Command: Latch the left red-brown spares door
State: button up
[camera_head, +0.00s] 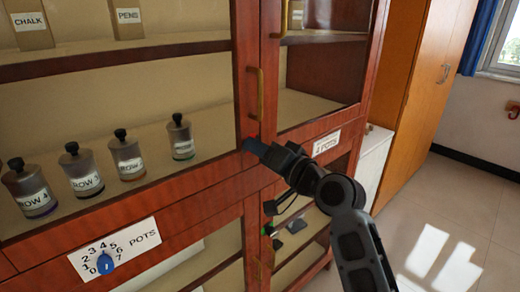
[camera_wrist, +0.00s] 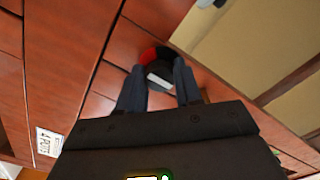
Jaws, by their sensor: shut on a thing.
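The red-brown cabinet's upper left glazed door (camera_head: 246,60) has a brass handle (camera_head: 254,95) on its right stile. It looks flush with the frame. My gripper (camera_head: 250,146) reaches in from the lower right to the door's bottom right corner. In the wrist view, my gripper's fingers (camera_wrist: 160,90) are shut on a round black and red latch knob (camera_wrist: 152,53) with a pale piece on its near side. A speck of red shows above the fingers in the head view; the knob is otherwise hidden there. Whether the latch is engaged cannot be told.
Several labelled pots (camera_head: 128,155) stand behind the left door's glass. A right upper door (camera_head: 270,60) adjoins it. Below are a POTS number plate (camera_head: 115,249) with a blue pointer, and lower glazed doors. An orange-brown cupboard (camera_head: 425,80) stands right; the floor (camera_head: 465,215) there is clear.

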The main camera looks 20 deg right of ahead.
jog(key=o, duration=1)
jog(key=shift+o, duration=0.2)
jog(key=b+v, duration=0.1)
jog(key=v, duration=0.6)
jog(key=shift+s, duration=0.35)
jog(key=shift+d, duration=0.1)
jog(key=s+f+g+h, duration=0.1)
jog(key=s+f+h, duration=0.4)
jog(key=s+f, duration=1.15)
jog(key=s+a+r+n, duration=0.1)
jog(key=s+r+n, duration=0.1)
jog(key=s, duration=1.1)
jog(key=s+a+r+n+g, duration=0.1)
jog(key=s+r+n, duration=0.1)
jog(key=s, duration=1.1)
jog(key=shift+s+n+h, duration=0.3)
jog(key=shift+n, duration=0.5)
